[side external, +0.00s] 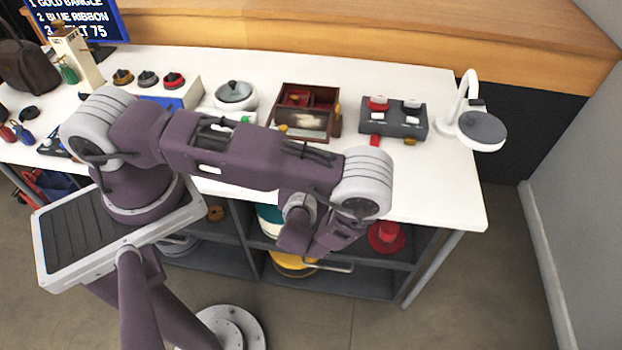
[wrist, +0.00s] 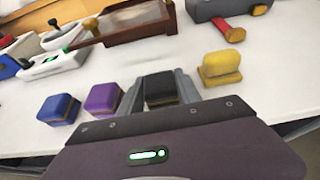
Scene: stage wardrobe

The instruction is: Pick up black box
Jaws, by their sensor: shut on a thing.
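The black box (wrist: 160,88) is a small dark block between the two grey fingers of my gripper (wrist: 160,92) in the wrist view. The fingers touch its left and right sides. I cannot tell whether the box still rests on the white tabletop. In the side external view my arm hides the box and the fingertips, above the table's front edge.
A blue box (wrist: 60,109) and a purple box (wrist: 103,99) stand left of the gripper. A yellow box (wrist: 221,68) stands close on its right.

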